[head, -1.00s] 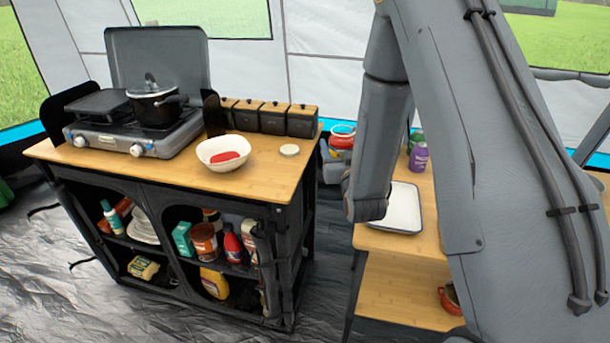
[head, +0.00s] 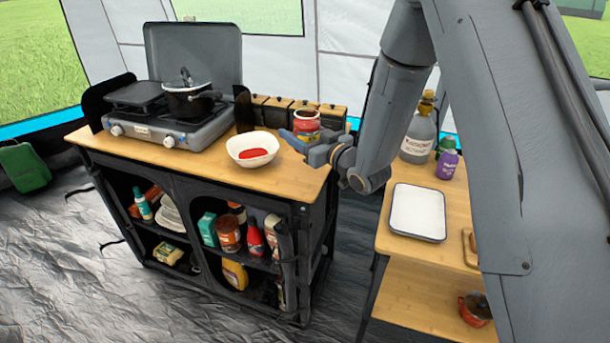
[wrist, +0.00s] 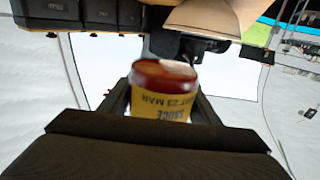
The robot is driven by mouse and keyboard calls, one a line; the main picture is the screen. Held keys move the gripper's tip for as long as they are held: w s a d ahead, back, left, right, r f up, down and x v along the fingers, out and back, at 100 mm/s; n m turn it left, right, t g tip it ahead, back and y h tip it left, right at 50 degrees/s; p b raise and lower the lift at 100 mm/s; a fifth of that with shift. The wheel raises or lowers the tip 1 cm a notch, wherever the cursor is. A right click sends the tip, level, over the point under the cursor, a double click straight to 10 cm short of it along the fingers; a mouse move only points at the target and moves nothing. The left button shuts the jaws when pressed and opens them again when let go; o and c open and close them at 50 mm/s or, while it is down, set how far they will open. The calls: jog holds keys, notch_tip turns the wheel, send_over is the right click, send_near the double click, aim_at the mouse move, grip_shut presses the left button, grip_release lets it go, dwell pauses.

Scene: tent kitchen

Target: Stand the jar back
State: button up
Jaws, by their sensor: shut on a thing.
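The jar (head: 306,121) has a red top and a yellow label. In the head view it is upright at the right end of the stove counter (head: 200,158), beside the dark canisters. My gripper (head: 298,140) is shut on the jar, its fingers on either side. In the wrist view the jar (wrist: 163,93) sits between the fingers, its label lettering upside down. I cannot tell whether its base touches the counter. The white bowl (head: 252,149) with red contents is just left of my gripper. The white disc seen earlier on the counter is hidden now.
Wood-lidded canisters (head: 276,111) line the counter's back edge, and a stove with a black pot (head: 190,99) stands left. A side table holds a white tray (head: 418,212), a large bottle (head: 419,133) and a purple bottle (head: 447,164). The front counter strip is clear.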

jog(key=shift+a+f, duration=0.15)
jog(key=shift+a, duration=0.1)
jog(key=shift+f+p, duration=1.15)
jog(key=shift+f, duration=3.6)
jog(key=shift+f, duration=0.2)
jog(key=o, duration=1.6)
jog(key=shift+s, duration=0.1)
jog(key=shift+r, duration=0.25)
jog(key=b+v, duration=0.3)
jog(key=v, duration=0.9)
jog(key=shift+d+b, duration=0.1)
jog(key=shift+b, duration=0.2)
